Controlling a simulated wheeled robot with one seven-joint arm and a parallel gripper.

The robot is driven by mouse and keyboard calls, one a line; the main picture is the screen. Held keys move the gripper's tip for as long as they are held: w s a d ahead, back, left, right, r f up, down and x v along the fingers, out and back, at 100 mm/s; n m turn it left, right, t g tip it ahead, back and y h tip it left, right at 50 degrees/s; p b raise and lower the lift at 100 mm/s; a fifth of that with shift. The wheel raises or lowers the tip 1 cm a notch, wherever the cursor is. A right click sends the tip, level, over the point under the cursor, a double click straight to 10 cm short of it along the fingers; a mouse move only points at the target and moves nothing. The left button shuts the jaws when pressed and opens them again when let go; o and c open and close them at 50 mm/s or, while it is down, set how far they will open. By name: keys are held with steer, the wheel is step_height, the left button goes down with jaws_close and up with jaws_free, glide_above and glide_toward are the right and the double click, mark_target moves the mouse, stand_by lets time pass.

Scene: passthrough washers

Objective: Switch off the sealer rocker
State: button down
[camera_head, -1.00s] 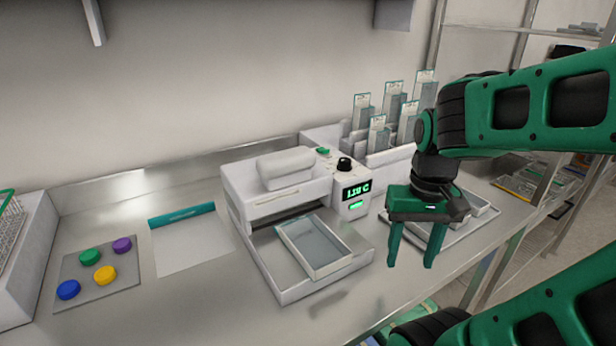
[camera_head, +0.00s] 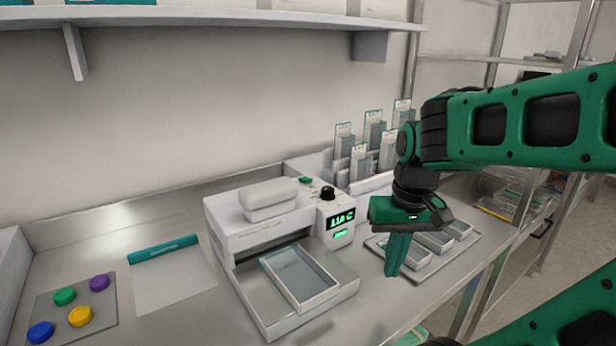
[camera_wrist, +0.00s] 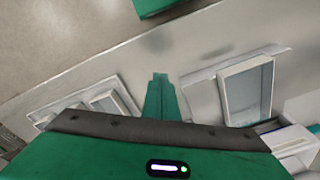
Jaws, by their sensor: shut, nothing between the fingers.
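The white sealer (camera_head: 262,215) stands on the steel bench with a lit green display (camera_head: 341,218) on its front right. A small green rocker-like switch (camera_head: 306,180) sits on its top behind a black knob (camera_head: 327,193). A small lit green patch (camera_head: 340,234) shows under the display. I cannot tell for certain which is the rocker. My gripper (camera_head: 391,274) is shut and empty, pointing down to the right of the sealer, apart from it. In the wrist view my gripper (camera_wrist: 160,78) shows its fingers together; the sealer's tray (camera_wrist: 246,90) is to their right.
A tray with shallow containers (camera_head: 435,241) lies behind my gripper. A rack of clear pouches (camera_head: 345,150) stands behind the sealer. A mat with coloured caps (camera_head: 98,318) and a teal-edged sheet (camera_head: 175,285) lie left. A shelf (camera_head: 230,16) hangs above.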

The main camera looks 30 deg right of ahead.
steer(key=w+d+r+n+t, duration=0.1)
steer(key=w+r+n+t, duration=0.2)
steer(key=w+r, duration=0.6)
steer(key=w+d+r+n+t, duration=0.1)
steer(key=w+r+n+t, duration=0.2)
steer(key=w+r, duration=0.7)
steer(key=w, duration=0.8)
steer(key=shift+w+d+r, duration=0.3)
steer(key=shift+w+d, duration=0.05)
steer(key=shift+d, duration=0.05)
steer(key=shift+f, duration=0.1)
glide_above(306, 180)
steer(key=s+d, duration=0.1)
steer(key=d, duration=0.1)
steer(key=f, duration=0.8)
steer(key=shift+s+a, duration=0.15)
steer(key=shift+a, duration=0.05)
step_height(306, 180, down, 3)
steer(key=shift+s+f, duration=0.1)
steer(key=shift+s, duration=0.05)
steer(key=shift+s+f, duration=0.1)
steer(key=shift+f, duration=0.35)
